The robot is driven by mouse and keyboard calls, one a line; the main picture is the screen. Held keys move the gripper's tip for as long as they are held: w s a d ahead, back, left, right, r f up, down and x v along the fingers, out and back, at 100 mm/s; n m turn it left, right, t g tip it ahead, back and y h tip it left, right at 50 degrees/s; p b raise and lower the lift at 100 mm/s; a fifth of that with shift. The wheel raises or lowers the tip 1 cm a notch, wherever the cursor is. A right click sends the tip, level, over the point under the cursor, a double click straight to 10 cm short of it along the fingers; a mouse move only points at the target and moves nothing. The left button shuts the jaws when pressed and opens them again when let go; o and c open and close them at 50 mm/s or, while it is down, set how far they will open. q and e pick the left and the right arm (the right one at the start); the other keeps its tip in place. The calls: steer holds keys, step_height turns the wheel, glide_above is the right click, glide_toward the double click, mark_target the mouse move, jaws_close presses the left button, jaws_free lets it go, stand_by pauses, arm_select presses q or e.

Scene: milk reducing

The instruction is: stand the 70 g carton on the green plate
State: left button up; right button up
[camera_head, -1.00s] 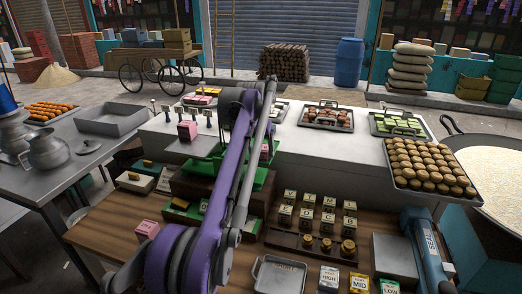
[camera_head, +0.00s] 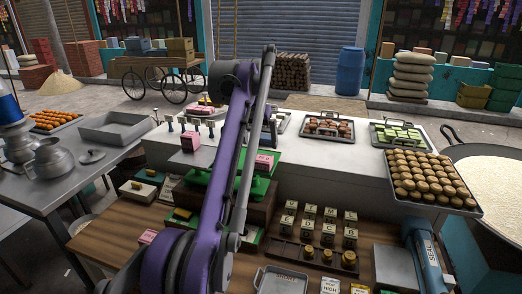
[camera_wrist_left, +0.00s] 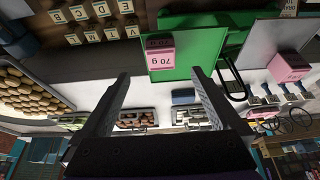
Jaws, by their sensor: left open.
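The 70 g carton (camera_wrist_left: 161,60), pink with a pale label band, is on the green plate (camera_wrist_left: 200,42) in the left wrist view, close to the plate's edge. In the head view the carton (camera_head: 264,162) shows just right of my purple arm and looks upright on the green plate (camera_head: 257,187). My left gripper (camera_wrist_left: 160,76) is open. Its two fingers are spread to either side of the carton's line, with visible gaps, and do not touch it. In the head view my arm hides part of the plate. My right gripper is not in view.
Another pink carton (camera_head: 201,141) stands on a grey plate to the left. A pink carton (camera_head: 148,237) lies on the wooden shelf. Letter blocks and brass weights (camera_head: 328,255) stand at the right front. Trays of sweets (camera_head: 328,127) line the white counter.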

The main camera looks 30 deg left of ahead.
arm_select(q)
steer(key=s+d+f+m+t, duration=0.1)
steer(key=s+d+f, duration=0.5)
steer(key=s+d, duration=0.5)
steer(key=s+d+f+m, duration=0.1)
steer(key=s+d+f, duration=0.3)
steer(key=s+f, duration=0.5)
steer(key=s+d+f+t+h, duration=0.1)
steer(key=s+d+f, duration=0.3)
steer(key=s+f, duration=0.5)
step_height(320, 180, down, 5)
steer(key=shift+s+d+r+m, duration=0.1)
steer(key=shift+s+d+m, duration=0.1)
steer(key=shift+d+m, duration=0.2)
